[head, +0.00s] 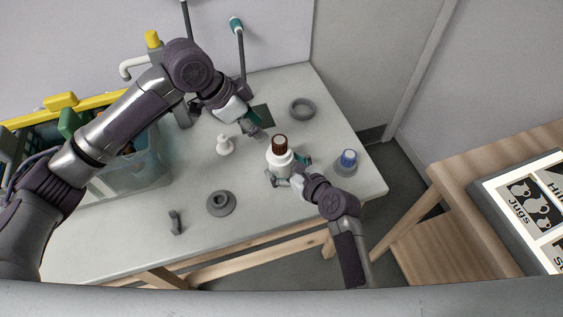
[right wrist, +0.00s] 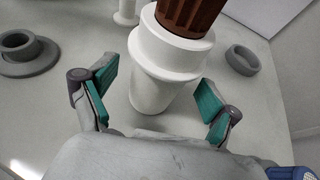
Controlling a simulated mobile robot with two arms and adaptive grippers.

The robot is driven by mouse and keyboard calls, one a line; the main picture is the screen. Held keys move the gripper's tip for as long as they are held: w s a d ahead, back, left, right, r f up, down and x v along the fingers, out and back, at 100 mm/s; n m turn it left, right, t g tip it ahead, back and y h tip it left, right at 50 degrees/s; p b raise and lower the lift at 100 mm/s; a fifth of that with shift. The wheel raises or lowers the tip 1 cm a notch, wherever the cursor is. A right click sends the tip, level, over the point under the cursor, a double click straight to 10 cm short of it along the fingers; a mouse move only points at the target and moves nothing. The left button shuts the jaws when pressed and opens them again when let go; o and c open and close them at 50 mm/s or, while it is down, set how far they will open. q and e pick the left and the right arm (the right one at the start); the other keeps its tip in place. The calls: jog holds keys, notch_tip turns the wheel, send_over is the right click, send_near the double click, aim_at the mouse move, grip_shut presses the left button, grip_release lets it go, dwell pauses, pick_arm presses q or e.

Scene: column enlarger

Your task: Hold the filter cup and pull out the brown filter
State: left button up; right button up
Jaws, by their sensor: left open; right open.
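The white filter cup (head: 279,159) stands upright on the grey table, with the brown filter (head: 280,142) seated in its top. In the right wrist view the cup (right wrist: 160,75) and the ribbed brown filter (right wrist: 187,14) fill the top middle. My right gripper (head: 288,174) is at the cup's near side; its open teal-padded fingers (right wrist: 157,95) are spread on either side of the cup, with visible gaps. My left gripper (head: 263,126) is open and empty, above the table to the upper left of the filter.
A white bottle-like piece (head: 224,146) stands left of the cup. A clear bin (head: 140,166) is at left. A small grey part (head: 175,222) is near the front edge.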

jog(key=shift+x, duration=0.85)
jog(key=c, duration=1.4)
jog(key=shift+o, duration=0.2)
